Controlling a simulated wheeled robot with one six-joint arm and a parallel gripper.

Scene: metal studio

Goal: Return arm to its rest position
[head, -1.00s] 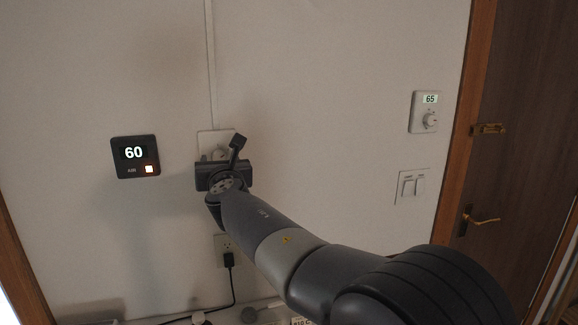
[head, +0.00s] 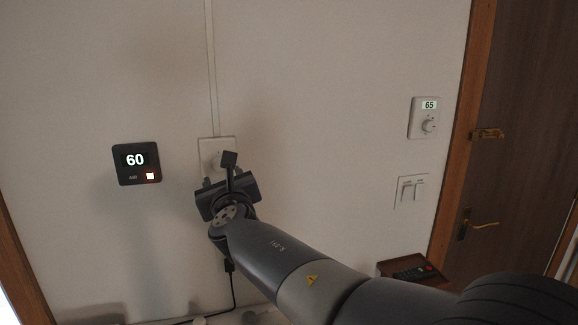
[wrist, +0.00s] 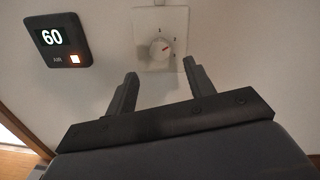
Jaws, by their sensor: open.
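My gripper (head: 225,178) is in front of the wall, just below a white dial plate (head: 206,147) that it partly covers in the head view. In the wrist view my gripper (wrist: 160,70) is open, its two dark fingers apart with nothing between them. The round dial knob (wrist: 162,49) shows beyond and between the fingertips, with numbers around it. My gripper appears clear of the knob, though the exact gap is hard to tell.
A black panel (head: 136,161) reading 60 is left of the dial. A thermostat (head: 425,117) reading 65 and a switch plate (head: 411,190) are at right, beside a brown door (head: 520,130). A small tray (head: 440,280) holds a remote (head: 412,272). A plugged cord (head: 233,290) hangs below my gripper.

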